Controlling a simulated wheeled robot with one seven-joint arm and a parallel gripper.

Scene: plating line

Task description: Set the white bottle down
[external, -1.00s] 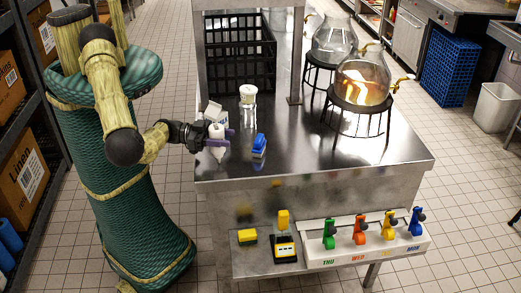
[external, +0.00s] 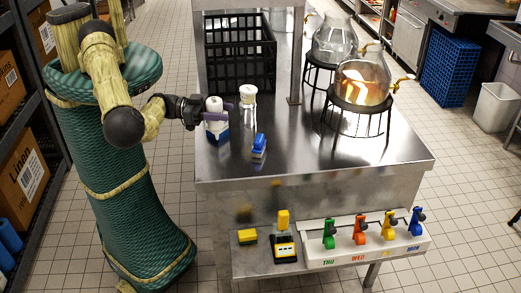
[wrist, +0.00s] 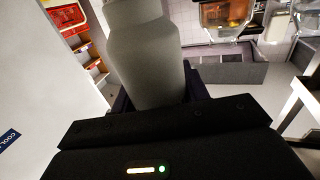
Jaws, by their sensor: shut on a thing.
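The white bottle (external: 214,103) is in my gripper (external: 222,113), above the near left part of the steel table (external: 310,165). In the wrist view the bottle (wrist: 145,62) looks pale grey and plain, and it sits between the two dark fingers. My gripper is shut on it. In the external view its rounded top shows above the fingers. A white and blue shape (external: 217,131) shows just below the fingers. I cannot tell whether the bottle's base touches the table.
A blue item (external: 259,146) lies nearer the front edge. A black crate (external: 240,60) stands behind. Glass dispensers (external: 362,80) on stands are at the right. The table's middle is clear.

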